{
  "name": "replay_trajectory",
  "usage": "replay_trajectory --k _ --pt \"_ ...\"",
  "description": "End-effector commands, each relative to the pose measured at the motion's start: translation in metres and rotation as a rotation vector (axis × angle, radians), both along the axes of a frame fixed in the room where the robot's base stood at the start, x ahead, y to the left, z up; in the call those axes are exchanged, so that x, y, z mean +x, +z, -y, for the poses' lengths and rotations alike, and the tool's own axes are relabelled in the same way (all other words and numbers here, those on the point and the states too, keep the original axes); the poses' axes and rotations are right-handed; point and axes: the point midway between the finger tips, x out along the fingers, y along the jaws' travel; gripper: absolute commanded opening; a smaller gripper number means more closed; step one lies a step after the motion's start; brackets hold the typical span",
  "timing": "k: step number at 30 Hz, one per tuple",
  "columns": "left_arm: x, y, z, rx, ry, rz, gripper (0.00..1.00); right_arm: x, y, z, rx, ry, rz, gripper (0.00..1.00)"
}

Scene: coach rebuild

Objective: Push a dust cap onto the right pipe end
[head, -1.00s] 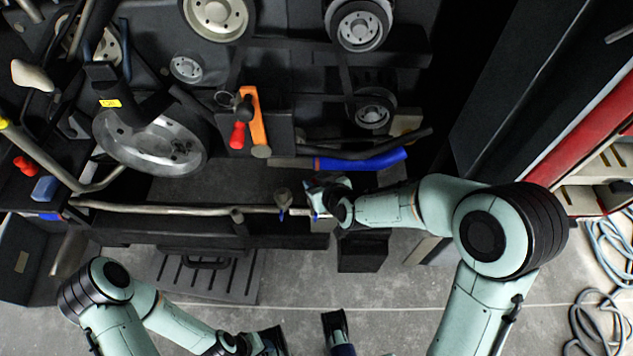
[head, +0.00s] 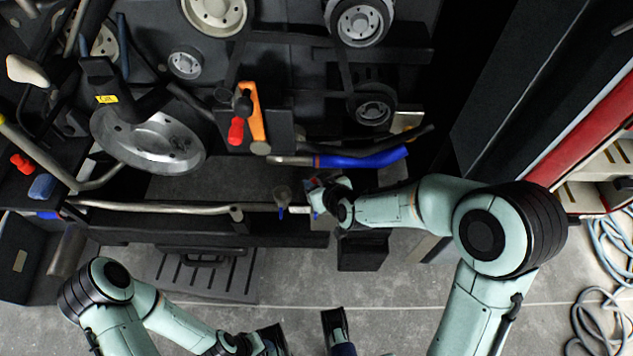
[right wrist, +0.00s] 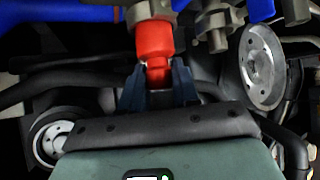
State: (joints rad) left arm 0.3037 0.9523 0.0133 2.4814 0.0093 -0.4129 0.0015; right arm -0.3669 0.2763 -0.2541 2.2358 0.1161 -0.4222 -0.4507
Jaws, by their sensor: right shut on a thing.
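My right gripper (head: 318,196) is at the right end of the long grey pipe (head: 160,207) along the front of the engine bay. In the right wrist view, its dark blue fingers (right wrist: 158,88) are shut on a red dust cap (right wrist: 155,42). The cap's far end meets a grey pipe end (right wrist: 150,10); I cannot tell how far it is pushed on. In the head view, the gripper mostly hides the cap. My left gripper is low at the bottom edge, partly cut off, and its opening is unclear.
A blue hose (head: 365,160) lies just behind the right gripper. A red-tipped part and an orange handle (head: 255,112) stand behind the pipe. A round metal disc (head: 150,140) and several pulleys are farther back.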

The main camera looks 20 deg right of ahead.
Motion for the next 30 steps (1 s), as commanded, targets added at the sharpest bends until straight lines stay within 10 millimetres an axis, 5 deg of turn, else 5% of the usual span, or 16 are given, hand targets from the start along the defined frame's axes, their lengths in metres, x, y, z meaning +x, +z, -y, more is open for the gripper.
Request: replay_trajectory --k 30 --pt "0.000 -0.014 -0.002 0.006 0.003 -0.001 0.43 0.000 -0.017 0.000 0.000 0.000 -0.001 0.00"
